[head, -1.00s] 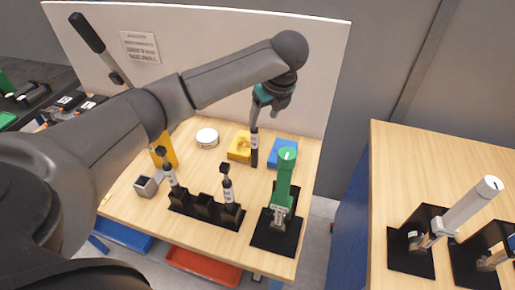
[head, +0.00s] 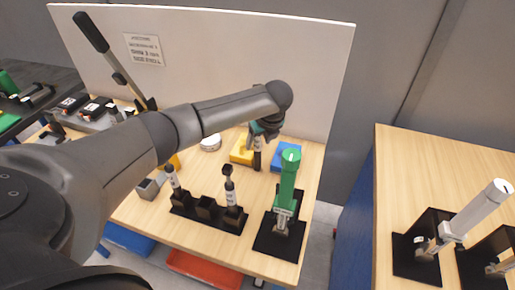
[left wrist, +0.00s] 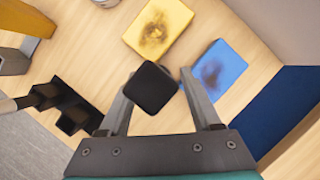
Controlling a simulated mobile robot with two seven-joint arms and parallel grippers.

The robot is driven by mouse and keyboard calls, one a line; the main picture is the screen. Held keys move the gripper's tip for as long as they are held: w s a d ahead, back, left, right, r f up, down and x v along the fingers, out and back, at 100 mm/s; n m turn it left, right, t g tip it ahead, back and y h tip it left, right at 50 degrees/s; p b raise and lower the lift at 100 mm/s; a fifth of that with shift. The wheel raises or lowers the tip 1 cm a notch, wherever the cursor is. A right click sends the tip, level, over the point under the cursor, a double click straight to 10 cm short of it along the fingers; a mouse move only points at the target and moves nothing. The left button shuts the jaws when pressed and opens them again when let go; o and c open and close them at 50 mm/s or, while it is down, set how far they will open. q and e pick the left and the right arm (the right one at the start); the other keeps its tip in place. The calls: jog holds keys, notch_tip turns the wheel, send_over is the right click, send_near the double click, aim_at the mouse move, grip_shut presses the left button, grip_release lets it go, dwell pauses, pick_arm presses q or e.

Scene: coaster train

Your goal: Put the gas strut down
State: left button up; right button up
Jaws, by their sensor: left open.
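A gas strut (head: 257,158) with a black end and a pale band stands upright on the wooden table, by the yellow pad. My left gripper (head: 263,136) is over its top, fingers pointing down. In the left wrist view the strut's square black top (left wrist: 151,88) lies between the fingers, with a gap at the right finger, so the gripper is open. The strut's lower part is hidden there. My right gripper is not in view.
A yellow pad (head: 240,153) and a blue pad (head: 287,155) lie close to the strut. A white round tin (head: 210,142) is at the back. A white panel (head: 230,60) rises behind the table.

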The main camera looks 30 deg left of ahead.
pick_arm(q)
jog(key=shift+x, duration=1.45)
grip_shut()
jog(key=shift+r, duration=0.1)
